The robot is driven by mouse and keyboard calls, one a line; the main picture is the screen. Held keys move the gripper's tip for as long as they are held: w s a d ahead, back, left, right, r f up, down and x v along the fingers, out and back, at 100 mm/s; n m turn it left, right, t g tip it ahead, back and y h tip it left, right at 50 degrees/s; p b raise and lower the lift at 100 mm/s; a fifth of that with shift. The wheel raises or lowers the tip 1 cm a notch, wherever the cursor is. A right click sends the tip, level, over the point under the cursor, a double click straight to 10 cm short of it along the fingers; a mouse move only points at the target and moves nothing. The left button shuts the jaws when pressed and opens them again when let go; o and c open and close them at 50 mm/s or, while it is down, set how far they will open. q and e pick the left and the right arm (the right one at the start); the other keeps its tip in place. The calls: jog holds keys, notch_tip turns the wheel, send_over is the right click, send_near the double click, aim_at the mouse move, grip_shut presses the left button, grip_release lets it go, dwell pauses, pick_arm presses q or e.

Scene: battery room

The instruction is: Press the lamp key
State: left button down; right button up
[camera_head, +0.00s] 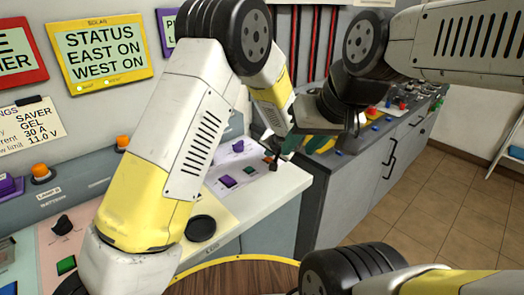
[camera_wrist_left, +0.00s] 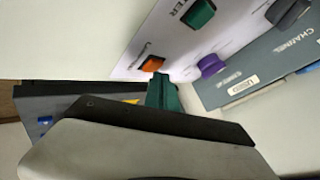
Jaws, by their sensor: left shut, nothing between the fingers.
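The white control panel (camera_head: 245,190) carries several coloured keys and shows in both views. In the left wrist view it has an orange key (camera_wrist_left: 152,64), a green key (camera_wrist_left: 201,13) and a purple knob (camera_wrist_left: 211,65). Their small labels are too blurred to read, so I cannot tell which is the lamp key. My left gripper (camera_head: 276,163) is shut and empty over the panel's right end. In the left wrist view its green fingers (camera_wrist_left: 162,92) end close to the orange key; I cannot tell whether they touch.
A grey cabinet (camera_head: 342,205) with more controls stands right of the panel. A yellow-framed solar sign (camera_head: 101,50) hangs on the wall. An orange button (camera_head: 123,142) and a black knob (camera_head: 62,224) are at the left. Tiled floor (camera_head: 437,195) is clear at the right.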

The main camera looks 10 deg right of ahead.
aim_at(269, 160)
pick_arm(q)
jog(key=shift+f, duration=0.4)
dwell(0.4)
jog(key=shift+r, duration=0.9)
jog(key=shift+r, duration=2.5)
